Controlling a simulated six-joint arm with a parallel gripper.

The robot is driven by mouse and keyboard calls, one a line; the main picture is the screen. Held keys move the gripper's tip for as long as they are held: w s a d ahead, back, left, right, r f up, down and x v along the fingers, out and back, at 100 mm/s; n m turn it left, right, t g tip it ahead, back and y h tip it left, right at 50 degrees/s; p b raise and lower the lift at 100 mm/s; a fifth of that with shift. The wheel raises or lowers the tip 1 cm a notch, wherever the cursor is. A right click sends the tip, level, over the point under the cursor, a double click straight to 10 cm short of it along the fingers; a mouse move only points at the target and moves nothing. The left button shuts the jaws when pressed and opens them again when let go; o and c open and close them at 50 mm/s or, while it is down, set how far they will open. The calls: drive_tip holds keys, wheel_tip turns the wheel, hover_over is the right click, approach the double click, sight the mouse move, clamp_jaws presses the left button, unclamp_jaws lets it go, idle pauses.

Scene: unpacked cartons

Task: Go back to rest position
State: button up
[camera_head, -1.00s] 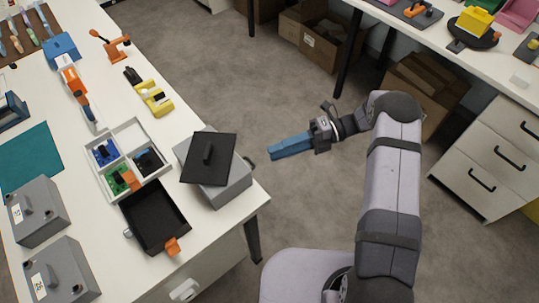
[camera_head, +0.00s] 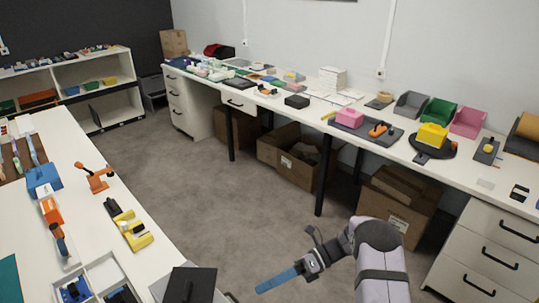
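My gripper (camera_head: 277,281), with blue fingers, hangs over the open floor at the bottom centre, to the right of the left table (camera_head: 158,238). It points left and is clear of both tables. The fingers show as one narrow blue shape from the side, so any gap between them cannot be made out. No held thing shows at the fingertips. My grey arm comes in from the lower right.
Near the gripper, a box with a black lid (camera_head: 186,284) stands at the left table's edge. A yellow tool (camera_head: 133,232) and an orange clamp (camera_head: 95,178) lie behind it. A long bench (camera_head: 390,146) with drawers (camera_head: 487,249) runs along the right. Cartons (camera_head: 397,201) stand beneath it.

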drive_tip(key=s+d+f+n+g+h, duration=0.1)
drive_tip(key=s+d+f+n+h, duration=0.5)
drive_tip(key=s+f+n, duration=0.55)
drive_tip(key=s+d+n+h, duration=0.3)
drive_tip(key=s+d+n, duration=0.2)
drive_tip(key=n, duration=0.1)
drive_tip(key=s+d+r+n+t+h+p, duration=0.1)
drive_tip(key=s+d+r+n+h+p, duration=0.15)
drive_tip(key=r, duration=0.45)
drive_tip(key=s+d+r+n+t+h+p, duration=0.1)
drive_tip(key=s+d+r+n+h, duration=0.2)
drive_tip(key=r, duration=0.4)
drive_tip(key=w+a+r+n+t+p, duration=0.1)
drive_tip(key=w+r+n+t+p, duration=0.1)
drive_tip(key=r, duration=0.9)
drive_tip(key=shift+w+r+t+p, duration=0.2)
drive_tip(key=shift+w+t+p, duration=0.75)
drive_tip(key=shift+w, duration=0.3)
drive_tip(key=shift+y, duration=0.25)
